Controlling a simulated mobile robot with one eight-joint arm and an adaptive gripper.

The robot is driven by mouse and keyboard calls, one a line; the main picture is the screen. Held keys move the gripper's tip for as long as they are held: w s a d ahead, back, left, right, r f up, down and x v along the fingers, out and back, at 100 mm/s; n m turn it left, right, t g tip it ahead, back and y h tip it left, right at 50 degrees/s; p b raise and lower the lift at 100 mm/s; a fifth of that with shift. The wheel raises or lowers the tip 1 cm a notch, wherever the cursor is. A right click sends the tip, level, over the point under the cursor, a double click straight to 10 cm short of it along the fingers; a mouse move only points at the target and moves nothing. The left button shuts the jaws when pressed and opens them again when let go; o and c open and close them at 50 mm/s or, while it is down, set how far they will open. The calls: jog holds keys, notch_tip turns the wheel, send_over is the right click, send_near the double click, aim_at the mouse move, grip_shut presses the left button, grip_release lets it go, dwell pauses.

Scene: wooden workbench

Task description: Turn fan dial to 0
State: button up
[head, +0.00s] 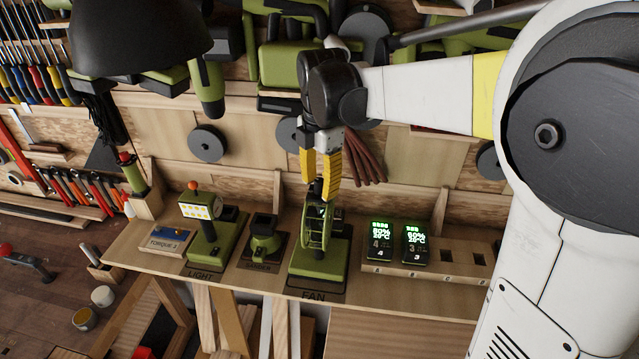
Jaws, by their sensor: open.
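The green fan (316,232) with a black cage stands on the shelf above the label "FAN". My gripper (320,178) has yellow fingers and points down right over the top of the fan. Its fingers are apart, with a dark upper part of the fan showing between or just behind their tips. I cannot tell whether they touch it. The fan's dial and its setting cannot be made out; a small lit display shows partly behind the fan.
Tools hang on the wall behind. A black lamp shade (138,38) hangs at upper left.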

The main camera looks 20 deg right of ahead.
aim_at(321, 181)
notch_tip(321, 181, up, 12)
jog(key=shift+s, duration=0.15)
dwell(0.3)
